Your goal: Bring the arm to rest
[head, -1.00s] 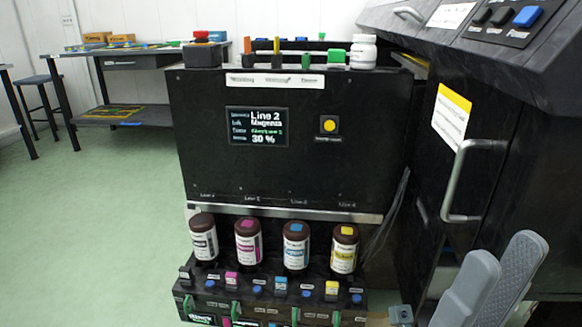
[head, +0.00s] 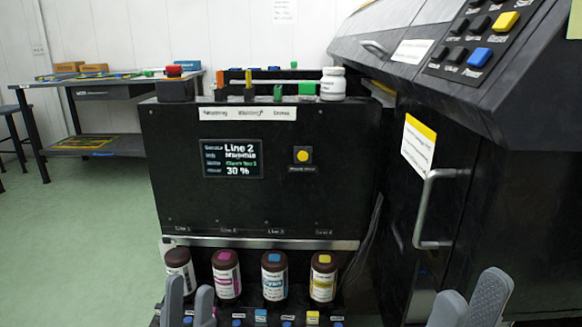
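My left gripper (head: 189,297) is at the bottom left, pointing up, in front of the bottle row. Its two grey fingers stand apart with nothing between them. My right gripper (head: 470,293) is at the bottom right, in front of the large dark machine. Its fingers are also apart and empty. Dark brown ink bottles stand in a row, with black (head: 180,268), magenta (head: 227,275), cyan (head: 274,277) and yellow (head: 322,278) labels. The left gripper partly hides the black-labelled bottle's lower part.
The black ink cabinet (head: 250,200) carries a screen (head: 232,158) reading Line 2, 30 %. A white bottle (head: 333,84) stands on top. The large machine (head: 440,110) with a curved handle (head: 428,210) fills the right. A table (head: 95,80) stands back left. Green floor (head: 70,230) is free on the left.

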